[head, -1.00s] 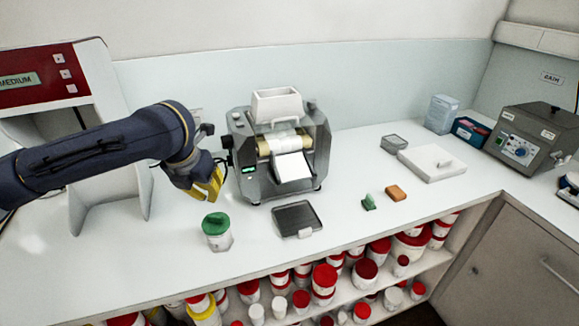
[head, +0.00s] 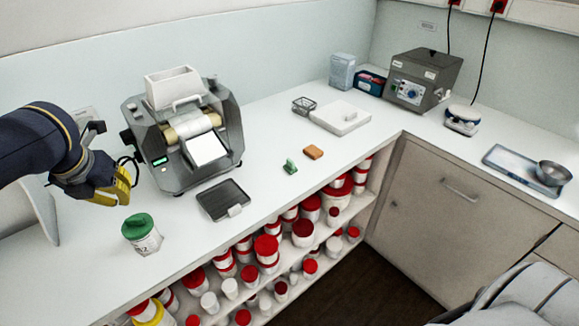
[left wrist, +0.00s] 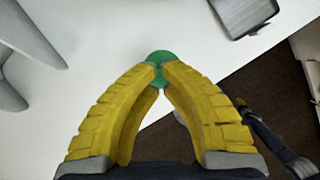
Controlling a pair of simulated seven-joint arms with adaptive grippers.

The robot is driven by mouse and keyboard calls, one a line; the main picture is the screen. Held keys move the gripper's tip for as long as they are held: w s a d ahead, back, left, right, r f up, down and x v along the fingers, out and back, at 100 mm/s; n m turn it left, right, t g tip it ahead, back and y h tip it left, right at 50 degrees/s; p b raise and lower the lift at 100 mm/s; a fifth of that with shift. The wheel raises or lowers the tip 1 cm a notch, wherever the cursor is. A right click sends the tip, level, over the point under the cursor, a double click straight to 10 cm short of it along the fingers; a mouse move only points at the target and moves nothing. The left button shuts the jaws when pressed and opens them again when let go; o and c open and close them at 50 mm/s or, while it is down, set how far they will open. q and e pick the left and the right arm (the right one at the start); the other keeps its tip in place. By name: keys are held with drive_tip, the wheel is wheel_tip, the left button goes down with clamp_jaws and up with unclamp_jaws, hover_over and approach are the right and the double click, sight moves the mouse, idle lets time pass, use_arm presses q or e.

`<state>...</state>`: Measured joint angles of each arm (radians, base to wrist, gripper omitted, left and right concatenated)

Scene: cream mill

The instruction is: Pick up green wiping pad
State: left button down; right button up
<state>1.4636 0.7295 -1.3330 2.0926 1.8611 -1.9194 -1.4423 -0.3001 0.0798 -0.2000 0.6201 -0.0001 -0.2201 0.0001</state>
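The green wiping pad (head: 290,167) is a small green piece on the white counter in the head view, just left of an orange block (head: 313,152) and apart from it. My left gripper (head: 127,190) has yellow fingers and hangs over the counter at the left, well away from the pad. In the left wrist view its fingertips (left wrist: 160,76) meet with nothing seen between them. A green-lidded jar (head: 142,234) stands near that gripper in the head view; its lid (left wrist: 162,57) shows beyond the fingertips.
A grey roller machine (head: 180,130) stands behind, with a dark tray (head: 223,200) in front of it, between the jar and the pad. A white slab (head: 340,117) and wire basket (head: 304,105) lie beyond the pad. Red-lidded jars fill the shelf below.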

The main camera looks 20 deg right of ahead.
drive_tip(key=shift+o, duration=0.3)
drive_tip(key=shift+c, duration=0.9)
